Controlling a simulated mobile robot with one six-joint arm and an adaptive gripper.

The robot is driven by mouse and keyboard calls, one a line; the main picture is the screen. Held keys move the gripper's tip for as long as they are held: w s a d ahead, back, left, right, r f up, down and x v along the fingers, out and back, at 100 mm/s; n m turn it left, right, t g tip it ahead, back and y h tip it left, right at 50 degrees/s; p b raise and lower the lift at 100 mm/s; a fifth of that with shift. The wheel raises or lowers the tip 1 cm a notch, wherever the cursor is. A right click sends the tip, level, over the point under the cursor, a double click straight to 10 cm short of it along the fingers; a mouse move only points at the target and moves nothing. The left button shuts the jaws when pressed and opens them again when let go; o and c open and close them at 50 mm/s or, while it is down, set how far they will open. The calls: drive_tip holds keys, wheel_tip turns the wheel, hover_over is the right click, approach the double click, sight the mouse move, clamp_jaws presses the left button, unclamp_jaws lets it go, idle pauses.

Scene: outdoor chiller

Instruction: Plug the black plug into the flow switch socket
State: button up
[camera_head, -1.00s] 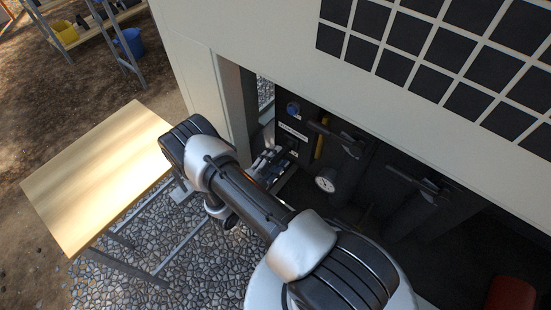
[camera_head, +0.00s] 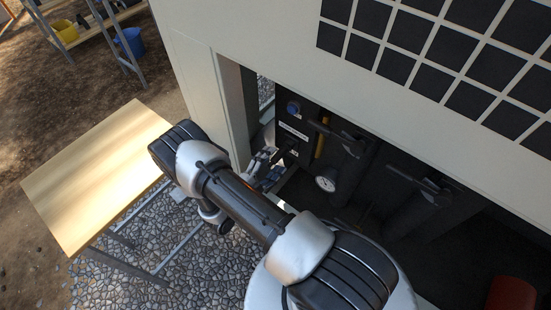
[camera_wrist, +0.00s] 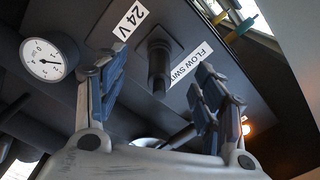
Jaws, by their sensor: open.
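The black plug (camera_wrist: 158,74) sticks out of a square black socket plate (camera_wrist: 172,36) on the dark panel in the wrist view. It appears seated in the plate; its contact inside is hidden. The plate is beside the "24 V" label and the partly covered "FLOW SW..." label (camera_wrist: 193,62). My gripper (camera_wrist: 162,78) is open, with one blue-padded finger on each side of the plug's line and clear of it. In the head view my gripper (camera_head: 263,168) is just in front of the panel, and the plug (camera_head: 286,148) shows as a small dark shape beyond it.
A round pressure gauge (camera_wrist: 48,59) is left of my fingers in the wrist view. Black valve handles (camera_head: 335,132) and a yellow pipe (camera_head: 320,146) are right of the socket. The white cabinet wall (camera_head: 192,85) frames the opening. A wooden table (camera_head: 95,175) stands left.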

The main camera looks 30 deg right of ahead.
drive_tip(key=shift+v, duration=2.45)
drive_tip(key=shift+a, duration=0.1)
drive_tip(key=v, duration=1.2)
drive_tip(key=s+d+r+m+g+y, duration=0.2)
drive_tip(key=r+m+g+y, duration=0.25)
drive_tip(key=r+m, duration=0.7)
drive_tip(key=s+d+r+m+g+y, duration=0.25)
drive_tip(key=r+m+g, duration=0.25)
drive_tip(key=r+m, duration=0.6)
drive_tip(key=s+a+r+m+t+y, duration=0.1)
drive_tip(key=s+r+m+t+y, duration=0.3)
drive_tip(key=m, duration=0.7)
drive_tip(key=s+r+m+t+y, duration=0.4)
drive_tip(key=r+m, duration=0.5)
drive_tip(key=m, duration=0.3)
drive_tip(key=shift+s+a+y, duration=0.35)
drive_tip(key=shift+s+y, duration=0.55)
drive_tip(key=shift+y, duration=0.1)
